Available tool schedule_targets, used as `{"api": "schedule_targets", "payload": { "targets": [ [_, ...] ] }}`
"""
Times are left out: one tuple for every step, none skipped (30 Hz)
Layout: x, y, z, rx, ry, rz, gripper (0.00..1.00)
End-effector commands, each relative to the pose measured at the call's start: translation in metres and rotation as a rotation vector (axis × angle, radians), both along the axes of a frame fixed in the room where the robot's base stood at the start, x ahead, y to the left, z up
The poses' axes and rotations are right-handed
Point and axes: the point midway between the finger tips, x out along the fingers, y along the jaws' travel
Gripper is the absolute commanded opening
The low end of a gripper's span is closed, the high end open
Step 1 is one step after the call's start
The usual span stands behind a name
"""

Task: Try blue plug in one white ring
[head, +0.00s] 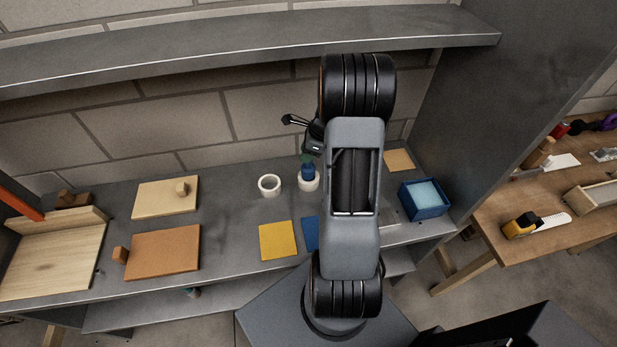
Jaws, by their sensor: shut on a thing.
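A blue plug (307,171) stands upright at the second white ring (309,185), just left of my arm. Its lower end meets the ring's opening in the picture. I cannot tell how deep it sits or whether it is just above. My gripper (308,157) is at the plug's top, shut on it; the fingertips are small and partly hidden. Another white ring (269,185) stands empty on the grey bench to the left, its opening facing up.
A yellow square (278,240) and a partly hidden blue square (312,234) lie in front of the rings. A blue box (424,199) stands at right. Tan (160,197) and orange-brown (163,253) boards lie left. A shelf (230,48) hangs above.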

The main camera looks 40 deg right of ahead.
Motion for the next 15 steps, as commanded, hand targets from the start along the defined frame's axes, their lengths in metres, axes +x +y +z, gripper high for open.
{"api": "schedule_targets", "payload": {
  "targets": [
    [0.0, 0.0, 0.0, 0.0, 0.0, 0.0, 0.0],
    [-0.0001, 0.0001, 0.0002, 0.0, 0.0, 0.0, 0.0],
    [-0.0001, 0.0001, 0.0008, 0.0, 0.0, 0.0, 0.0],
    [-0.0001, 0.0001, 0.0012, 0.0, 0.0, 0.0, 0.0],
    [-0.0001, 0.0001, 0.0018, 0.0, 0.0, 0.0, 0.0],
    [-0.0001, 0.0, 0.0029, 0.0, 0.0, 0.0, 0.0],
    [-0.0001, 0.0001, 0.0037, 0.0, 0.0, 0.0, 0.0],
    [-0.0001, 0.0001, 0.0044, 0.0, 0.0, 0.0, 0.0],
    [-0.0001, 0.0, 0.0053, 0.0, 0.0, 0.0, 0.0],
    [-0.0001, 0.0, 0.0058, 0.0, 0.0, 0.0, 0.0],
    [-0.0002, 0.0001, 0.0061, 0.0, 0.0, 0.0, 0.0],
    [-0.0001, 0.0, 0.0061, 0.0, 0.0, 0.0, 0.0],
    [-0.0001, 0.0, 0.0058, 0.0, 0.0, 0.0, 0.0],
    [-0.0001, 0.0, 0.0055, 0.0, 0.0, 0.0, 0.0],
    [-0.0001, 0.0001, 0.0052, 0.0, 0.0, 0.0, 0.0]
  ]
}}
